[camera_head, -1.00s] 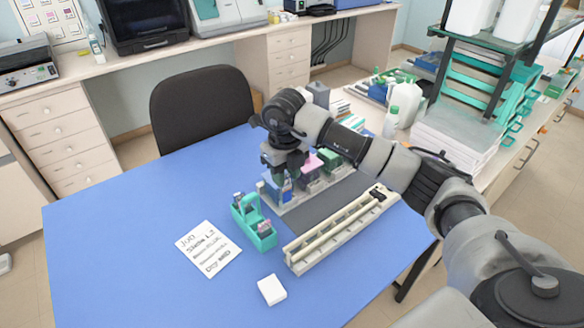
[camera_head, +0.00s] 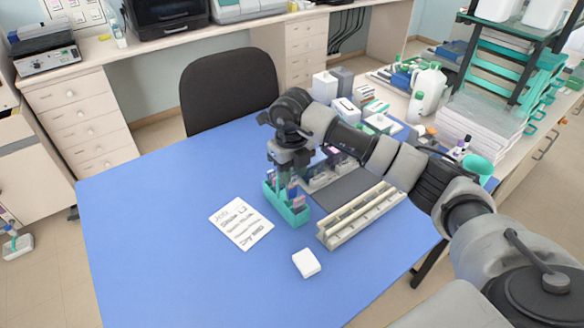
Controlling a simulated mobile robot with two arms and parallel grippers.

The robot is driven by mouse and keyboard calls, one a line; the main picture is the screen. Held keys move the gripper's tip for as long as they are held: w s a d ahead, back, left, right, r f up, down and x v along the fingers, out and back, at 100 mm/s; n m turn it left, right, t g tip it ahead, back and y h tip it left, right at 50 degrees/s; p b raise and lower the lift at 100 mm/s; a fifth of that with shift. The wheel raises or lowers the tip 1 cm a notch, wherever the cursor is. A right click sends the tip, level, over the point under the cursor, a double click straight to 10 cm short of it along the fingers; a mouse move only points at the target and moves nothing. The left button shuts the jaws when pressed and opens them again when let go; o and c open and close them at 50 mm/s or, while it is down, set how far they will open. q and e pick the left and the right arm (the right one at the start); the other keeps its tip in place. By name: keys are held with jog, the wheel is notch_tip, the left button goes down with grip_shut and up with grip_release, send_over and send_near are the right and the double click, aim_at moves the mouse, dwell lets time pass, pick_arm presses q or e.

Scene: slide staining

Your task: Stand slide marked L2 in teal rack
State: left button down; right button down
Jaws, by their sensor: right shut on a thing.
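The teal rack (camera_head: 299,217) stands on the blue table, right of the paper note, with several slides upright in it. My right gripper (camera_head: 289,176) points down just above the far part of the rack. It is shut on a slide, mostly hidden by the fingers and the slides around it. I cannot read an L2 mark on any slide, nor tell whether the held slide touches the rack. My left gripper is not in view.
A paper note (camera_head: 241,222) lies left of the rack and a small white block (camera_head: 306,263) in front. A long cream rail tray (camera_head: 361,216) lies to the right. Staining jars (camera_head: 335,163) stand behind, partly hidden by my arm. The table's left side is clear.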

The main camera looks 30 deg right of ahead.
aim_at(292, 188)
notch_tip(292, 188, down, 2)
jog(key=shift+f+b, duration=0.1)
jog(key=shift+b, duration=0.45)
jog(key=shift+f+b, duration=1.05)
jog(key=shift+f, duration=0.5)
jog(key=shift+f, duration=0.25)
jog(key=c, duration=0.7)
grip_release()
notch_tip(292, 188, up, 11)
jog(key=shift+f+b, duration=0.1)
jog(key=shift+b, duration=1.1)
